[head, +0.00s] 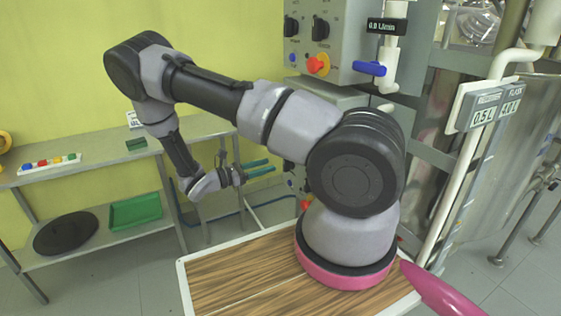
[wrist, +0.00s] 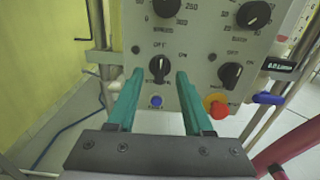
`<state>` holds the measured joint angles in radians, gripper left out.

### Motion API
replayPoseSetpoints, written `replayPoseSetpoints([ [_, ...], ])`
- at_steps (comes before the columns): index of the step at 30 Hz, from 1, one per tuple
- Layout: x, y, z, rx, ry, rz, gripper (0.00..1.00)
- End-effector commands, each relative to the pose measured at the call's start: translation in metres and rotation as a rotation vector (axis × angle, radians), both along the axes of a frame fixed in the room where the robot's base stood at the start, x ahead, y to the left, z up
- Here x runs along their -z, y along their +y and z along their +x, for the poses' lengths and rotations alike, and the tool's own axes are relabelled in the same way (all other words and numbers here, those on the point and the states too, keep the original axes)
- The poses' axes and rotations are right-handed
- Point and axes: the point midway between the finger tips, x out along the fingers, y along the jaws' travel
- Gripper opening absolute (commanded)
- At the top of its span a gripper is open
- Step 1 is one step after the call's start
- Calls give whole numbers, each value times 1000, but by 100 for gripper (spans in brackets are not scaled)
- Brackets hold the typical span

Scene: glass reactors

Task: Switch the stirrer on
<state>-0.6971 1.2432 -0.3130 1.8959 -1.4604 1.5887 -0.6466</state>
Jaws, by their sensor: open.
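In the wrist view, a grey control panel (wrist: 200,45) faces me. Its lower left black knob (wrist: 159,69) shows between my fingers, with OFF and ON marks around it and its white line pointing roughly up, towards OFF. A second black knob (wrist: 230,75) sits to its right. The small lettering that would name the stirrer is unreadable. My gripper (wrist: 158,80) is open, teal fingers apart, with nothing between them. In the head view, my gripper (head: 262,168) points right, towards a lower grey box partly hidden behind my arm. Contact with the knob is not visible.
A blue button (wrist: 156,101) and a red stop button (wrist: 218,110) sit below the knobs; the red one is close to the right finger. A blue valve handle (wrist: 268,98) is farther right. A metal shelf (head: 95,165) stands left, and steel tanks (head: 500,150) stand right.

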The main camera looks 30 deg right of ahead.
Motion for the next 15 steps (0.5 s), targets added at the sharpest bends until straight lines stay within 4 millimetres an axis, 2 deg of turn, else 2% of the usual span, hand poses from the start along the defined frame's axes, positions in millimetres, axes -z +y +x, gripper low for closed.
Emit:
replayPoseSetpoints([
  [1,0,-12,-1,5,3,-1,51],
  [7,0,-47,0,5,2,1,51],
  [15,0,-68,2,2,0,1,51],
])
